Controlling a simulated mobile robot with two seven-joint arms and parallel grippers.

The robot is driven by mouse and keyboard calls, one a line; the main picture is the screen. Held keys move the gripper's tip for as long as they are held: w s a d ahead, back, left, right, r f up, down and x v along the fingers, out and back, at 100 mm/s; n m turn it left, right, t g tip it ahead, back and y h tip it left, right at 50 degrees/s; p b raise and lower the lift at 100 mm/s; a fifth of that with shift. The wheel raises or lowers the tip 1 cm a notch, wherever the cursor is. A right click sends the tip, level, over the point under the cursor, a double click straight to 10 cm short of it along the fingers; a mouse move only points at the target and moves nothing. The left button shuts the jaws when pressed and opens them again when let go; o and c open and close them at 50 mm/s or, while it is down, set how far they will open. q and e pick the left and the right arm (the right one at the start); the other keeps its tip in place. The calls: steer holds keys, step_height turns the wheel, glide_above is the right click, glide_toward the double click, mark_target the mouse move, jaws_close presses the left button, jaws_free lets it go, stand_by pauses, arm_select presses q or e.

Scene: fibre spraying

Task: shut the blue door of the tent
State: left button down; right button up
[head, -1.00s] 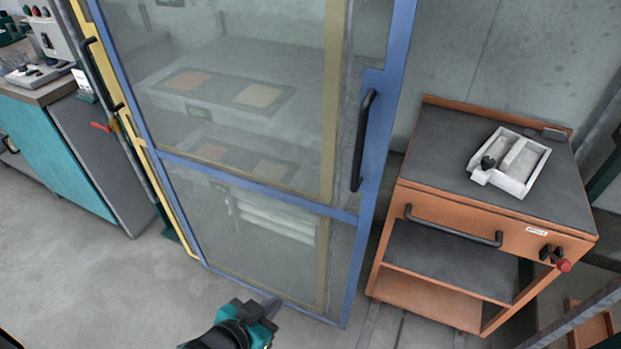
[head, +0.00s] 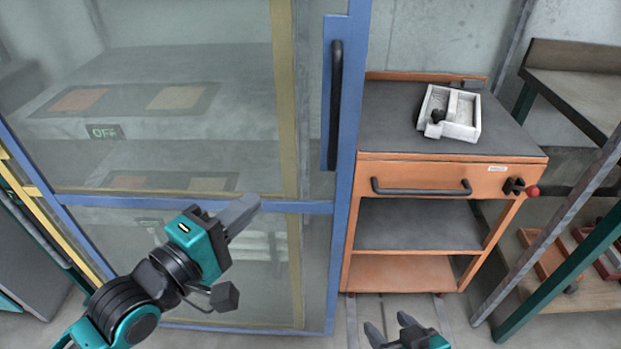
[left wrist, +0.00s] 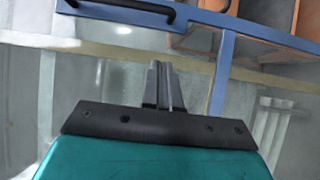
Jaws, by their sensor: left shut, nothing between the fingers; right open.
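The tent's blue door (head: 345,120) has clear panels and a dark upright handle (head: 336,105) on its right side. It stands ajar: its free edge lies to the right of the yellow frame post (head: 285,90) seen through the panel. My left gripper (head: 243,212) is shut and empty, in front of the door near its middle crossbar. In the left wrist view its closed fingers (left wrist: 163,85) point toward the door panel, with the blue frame (left wrist: 222,75) and handle (left wrist: 130,8) beyond. Contact cannot be told. My right gripper (head: 392,335) is open and empty at the bottom edge, low in front of the cart.
An orange cart (head: 430,172) with a grey top and a white tray (head: 450,113) stands right of the door. A shelf rack (head: 575,90) with slanted posts is at the far right. Some floor is clear below the cart.

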arm_select(q)
steer(key=s+d+b+x, duration=0.1)
steer(key=s+d+x, duration=0.1)
steer(key=x, duration=1)
steer(key=shift+w+d, duration=0.3)
steer(key=shift+d, duration=0.1)
